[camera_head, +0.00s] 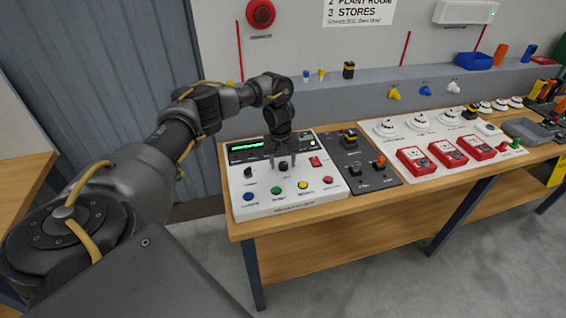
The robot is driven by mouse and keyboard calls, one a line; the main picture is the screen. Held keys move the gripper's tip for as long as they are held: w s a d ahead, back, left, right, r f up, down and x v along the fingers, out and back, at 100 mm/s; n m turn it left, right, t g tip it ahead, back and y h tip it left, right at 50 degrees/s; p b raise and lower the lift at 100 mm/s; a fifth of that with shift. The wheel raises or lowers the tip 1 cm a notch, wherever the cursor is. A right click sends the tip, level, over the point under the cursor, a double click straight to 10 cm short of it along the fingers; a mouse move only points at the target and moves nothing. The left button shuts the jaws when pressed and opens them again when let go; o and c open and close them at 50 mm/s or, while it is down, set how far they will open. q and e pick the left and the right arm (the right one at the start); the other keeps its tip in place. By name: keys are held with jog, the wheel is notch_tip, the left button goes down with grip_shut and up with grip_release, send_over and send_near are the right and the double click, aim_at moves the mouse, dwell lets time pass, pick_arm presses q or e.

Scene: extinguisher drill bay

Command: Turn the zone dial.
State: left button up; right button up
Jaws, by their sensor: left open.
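A white control panel (262,209) with a green-lit display (247,146) sits on the left end of the bench. It has a black knob (248,172) at its left and another black knob (283,166) near its middle. The labels are too small to read, so I cannot tell for sure which knob is the zone dial. My left gripper (283,157) points down over the middle knob with its fingers apart, one on each side of it. I cannot tell whether they touch it. My right gripper is out of view.
Blue, green, yellow and red buttons (328,181) line the panel's front, with a red switch (315,161) behind. A dark panel (375,181) stands to the right, then a white board with red call points (447,153). A wooden bench (375,205) carries them.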

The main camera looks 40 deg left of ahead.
pick_arm(q)
jog(key=shift+w+f, duration=0.1)
jog(key=shift+f, duration=0.05)
jog(key=c, duration=1)
jog(key=shift+o, duration=0.2)
jog(key=shift+n+p, duration=0.35)
jog(key=shift+n, duration=0.05)
jog(key=shift+r+n+p, duration=0.2)
jog(key=shift+n+p, duration=0.6)
jog(key=shift+n, duration=0.2)
jog(key=n+p, duration=0.2)
jog(key=n, duration=0.1)
jog(key=shift+d, duration=0.1)
jog(key=shift+f+n+p, duration=0.1)
jog(key=shift+n+p, duration=0.8)
jog(key=shift+n, duration=0.6)
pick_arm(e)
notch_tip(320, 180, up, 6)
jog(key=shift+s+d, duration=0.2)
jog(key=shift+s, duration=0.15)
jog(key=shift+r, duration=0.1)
pick_arm(q)
jog(key=o, duration=1)
jog(key=shift+c, duration=0.2)
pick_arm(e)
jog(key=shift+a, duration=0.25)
